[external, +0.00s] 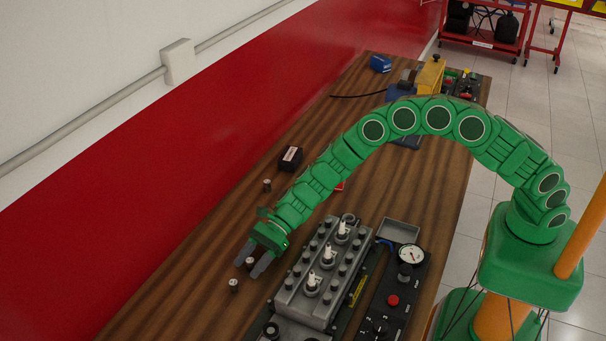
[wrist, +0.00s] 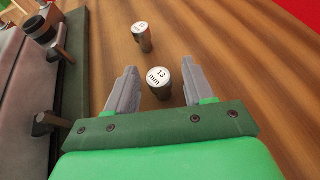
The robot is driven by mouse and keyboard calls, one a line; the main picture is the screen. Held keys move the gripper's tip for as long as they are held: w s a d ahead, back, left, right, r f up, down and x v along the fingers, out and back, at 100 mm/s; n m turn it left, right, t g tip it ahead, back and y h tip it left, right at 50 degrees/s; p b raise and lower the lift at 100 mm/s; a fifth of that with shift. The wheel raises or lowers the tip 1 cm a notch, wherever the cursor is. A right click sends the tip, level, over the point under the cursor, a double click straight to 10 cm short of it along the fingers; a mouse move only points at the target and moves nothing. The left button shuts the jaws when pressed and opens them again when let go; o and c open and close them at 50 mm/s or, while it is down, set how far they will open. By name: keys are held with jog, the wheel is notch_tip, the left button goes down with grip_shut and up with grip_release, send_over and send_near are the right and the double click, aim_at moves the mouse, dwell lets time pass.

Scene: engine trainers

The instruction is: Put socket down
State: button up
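A small metal socket marked "13 mm" (wrist: 160,86) stands upright on the wooden bench top (external: 180,262). It also shows in the external view (external: 250,262). My gripper (wrist: 158,82) is open around it, one finger on each side, with a visible gap to each finger. In the external view my gripper (external: 253,259) is low over the bench, left of the engine block. A second socket (wrist: 142,38) stands just beyond the fingertips; its marking is hard to read. It also shows in the external view (external: 234,286). A third small socket (external: 267,185) stands farther back.
The grey engine block (external: 322,272) with spark plugs stands close on the right in the external view. A gauge panel (external: 405,280) is beyond it. A black box (external: 290,158) lies near the red wall (external: 130,200). Bench left of the sockets is clear.

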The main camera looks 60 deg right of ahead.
jog(key=shift+r, duration=0.1)
jog(key=shift+d+r, duration=0.1)
jog(key=shift+d, duration=0.15)
jog(key=v, duration=1.1)
jog(key=shift+s+d, duration=0.1)
jog(key=shift+d, duration=0.15)
jog(key=shift+r, duration=0.1)
